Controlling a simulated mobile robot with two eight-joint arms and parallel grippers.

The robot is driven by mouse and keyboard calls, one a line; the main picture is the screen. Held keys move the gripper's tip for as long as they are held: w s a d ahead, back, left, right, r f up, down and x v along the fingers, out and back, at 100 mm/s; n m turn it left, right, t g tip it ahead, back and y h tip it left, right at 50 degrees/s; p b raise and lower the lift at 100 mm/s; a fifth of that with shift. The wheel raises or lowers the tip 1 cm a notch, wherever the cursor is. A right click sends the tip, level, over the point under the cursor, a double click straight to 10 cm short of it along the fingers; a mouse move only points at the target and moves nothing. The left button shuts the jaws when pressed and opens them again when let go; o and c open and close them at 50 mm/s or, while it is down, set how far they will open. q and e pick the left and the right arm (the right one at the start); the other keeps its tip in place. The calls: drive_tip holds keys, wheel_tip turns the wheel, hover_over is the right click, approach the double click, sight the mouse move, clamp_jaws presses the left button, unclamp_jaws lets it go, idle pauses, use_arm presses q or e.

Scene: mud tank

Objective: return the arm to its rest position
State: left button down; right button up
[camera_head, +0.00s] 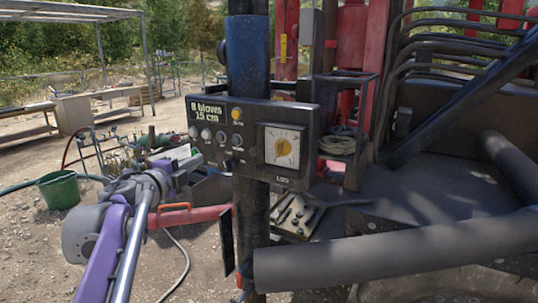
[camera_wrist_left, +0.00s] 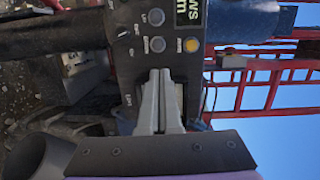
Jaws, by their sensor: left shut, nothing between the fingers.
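My left arm, purple and grey, comes in from the lower left in the head view. Its gripper (camera_head: 190,160) is just left of the black control panel (camera_head: 255,114) and looks shut and empty. In the left wrist view the two grey fingers (camera_wrist_left: 160,75) lie together, pointing at the panel (camera_wrist_left: 132,72) and its buttons. I cannot tell the exact gap between fingertips and panel. My right gripper is not in view.
The panel, with a small display (camera_head: 210,114) and a dial (camera_head: 284,147), is on a dark vertical post (camera_head: 250,215). A thick grey pipe (camera_head: 390,250) crosses the lower right. A green bucket (camera_head: 59,190) stands on the ground at left, where open gravel shows.

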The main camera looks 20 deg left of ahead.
use_arm(q)
drive_tip(key=s+d+f+n+g, duration=0.4)
drive_tip(key=s+d+f+n, duration=0.2)
drive_tip(key=s+f, duration=0.4)
drive_tip(key=s+d+f+n+g+y, duration=0.1)
drive_tip(key=s+d+f+n+g, duration=0.3)
drive_tip(key=s+f, duration=0.7)
drive_tip(key=s+d+f+n+g, duration=0.4)
drive_tip(key=s+d+f+n, duration=0.4)
drive_tip(key=f, duration=1.1)
drive_tip(key=shift+s+d+n+y, duration=0.15)
drive_tip(key=shift+s+n+y, duration=0.15)
drive_tip(key=shift+s, duration=0.9)
